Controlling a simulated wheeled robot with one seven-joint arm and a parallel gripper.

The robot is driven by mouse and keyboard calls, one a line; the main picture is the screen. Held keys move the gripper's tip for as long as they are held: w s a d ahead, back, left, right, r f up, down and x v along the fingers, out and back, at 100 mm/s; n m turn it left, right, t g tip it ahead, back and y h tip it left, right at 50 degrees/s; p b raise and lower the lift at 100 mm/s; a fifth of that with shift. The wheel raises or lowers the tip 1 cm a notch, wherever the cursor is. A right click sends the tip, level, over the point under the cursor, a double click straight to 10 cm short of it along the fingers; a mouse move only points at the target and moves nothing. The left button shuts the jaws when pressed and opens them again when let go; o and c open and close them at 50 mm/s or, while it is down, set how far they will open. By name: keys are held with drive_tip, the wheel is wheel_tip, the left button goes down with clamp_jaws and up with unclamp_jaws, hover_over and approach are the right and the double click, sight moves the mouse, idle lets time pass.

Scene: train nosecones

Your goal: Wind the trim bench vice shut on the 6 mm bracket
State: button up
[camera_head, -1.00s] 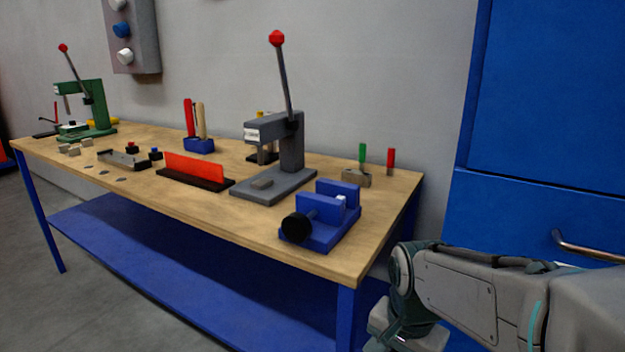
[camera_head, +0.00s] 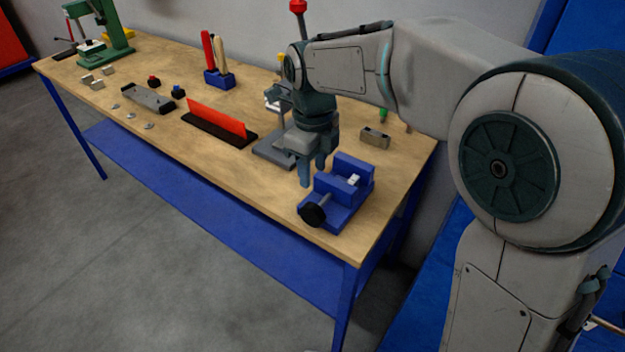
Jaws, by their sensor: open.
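The blue bench vice (camera_head: 345,200) stands at the near right corner of the bench. Its black round handle (camera_head: 312,214) faces the near left side. A small white piece (camera_head: 353,179), perhaps the bracket, shows between the jaws; whether the jaws touch it is too small to tell. My gripper (camera_head: 313,178) points down just behind and left of the vice, above the handle. Its fingers are apart and hold nothing that I can see.
A grey arbor press (camera_head: 268,153) stands behind my gripper, mostly hidden by my arm. A red plate in a black base (camera_head: 215,118) lies to the left.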

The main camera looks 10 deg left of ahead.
sight(310, 205)
drive_tip(key=f, duration=0.8)
drive_tip(key=f+p, duration=0.1)
drive_tip(key=f, duration=0.4)
drive_tip(key=shift+w+a, duration=0.1)
drive_tip(key=shift+a, duration=0.25)
drive_tip(key=shift+m, duration=0.3)
clamp_jaws()
